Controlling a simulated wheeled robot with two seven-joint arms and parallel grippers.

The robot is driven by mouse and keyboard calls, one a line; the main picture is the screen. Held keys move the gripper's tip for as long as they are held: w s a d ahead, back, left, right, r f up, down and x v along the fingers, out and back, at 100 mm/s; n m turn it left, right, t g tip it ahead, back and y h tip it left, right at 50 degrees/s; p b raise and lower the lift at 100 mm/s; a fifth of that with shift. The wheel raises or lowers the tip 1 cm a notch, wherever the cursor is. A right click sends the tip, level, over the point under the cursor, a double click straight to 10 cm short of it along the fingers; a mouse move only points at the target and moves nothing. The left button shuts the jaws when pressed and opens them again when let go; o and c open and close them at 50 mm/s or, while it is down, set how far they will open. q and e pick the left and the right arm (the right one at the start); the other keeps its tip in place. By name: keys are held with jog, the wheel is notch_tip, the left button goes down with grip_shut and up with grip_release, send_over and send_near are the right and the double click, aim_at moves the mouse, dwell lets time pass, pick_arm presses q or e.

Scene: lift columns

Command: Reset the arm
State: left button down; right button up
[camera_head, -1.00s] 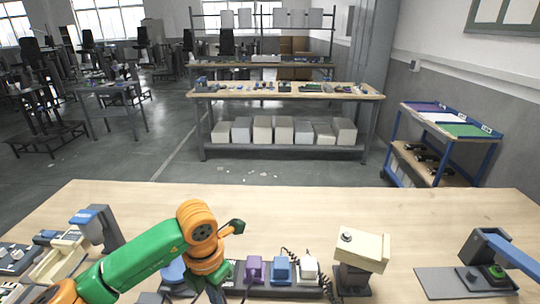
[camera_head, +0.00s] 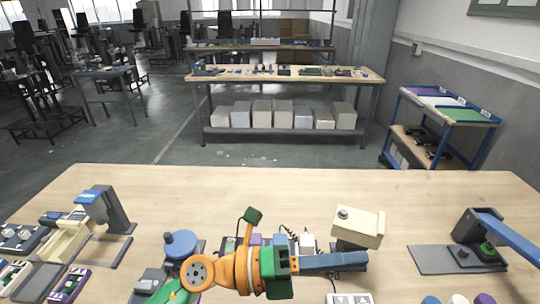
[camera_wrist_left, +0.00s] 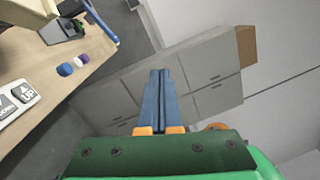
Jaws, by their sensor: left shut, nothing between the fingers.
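My left gripper (camera_head: 362,258) has two long blue fingers. In the head view it lies low over the front middle of the wooden table and points right, in front of the cream box-shaped device (camera_head: 352,226). In the left wrist view the fingers of my left gripper (camera_wrist_left: 161,73) lie side by side, shut and empty. Beyond them are grey cabinets (camera_wrist_left: 215,65) and the floor. My green and orange left arm hides part of the row of devices behind it. My right gripper is in neither view.
The table (camera_head: 280,190) is clear along its far side. A blue-armed press (camera_head: 485,240) stands on the right, and a blue-topped device (camera_head: 100,205) on the left. A white button panel (camera_head: 350,299) and coloured round pieces (camera_head: 460,299) lie at the front edge.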

pick_arm(q)
jog(key=w+a+r+n+t+y, duration=0.25)
jog(key=w+a+n+t, duration=0.3)
jog(key=n+t, duration=0.5)
jog(key=w+a+r+n+t+y, duration=0.1)
jog(key=w+a+n+t+y, duration=0.35)
jog(key=a+n+t, duration=0.4)
jog(key=w+a+f+n+g+y, duration=0.2)
jog(key=a+f+n+y, duration=0.8)
jog(key=f+n, duration=0.35)
jog(key=s+a+f+n+g+y, duration=0.35)
jog(key=s+f+g, duration=0.3)
jog(key=f, duration=0.35)
jog(key=s+f+n+g+h, duration=0.1)
jog(key=s+f+g, duration=0.3)
jog(key=s, duration=0.4)
jog(key=s+f+g, duration=0.3)
jog(key=s+f, duration=0.1)
jog(key=s, duration=0.3)
notch_tip(320, 180, down, 16)
jog(key=s+g, duration=0.2)
jog(key=s+a+f, duration=0.2)
jog(key=s+f, duration=0.9)
jog(key=s, duration=0.1)
jog(key=shift+s+a+f+g, duration=0.2)
jog(key=shift+g, duration=0.25)
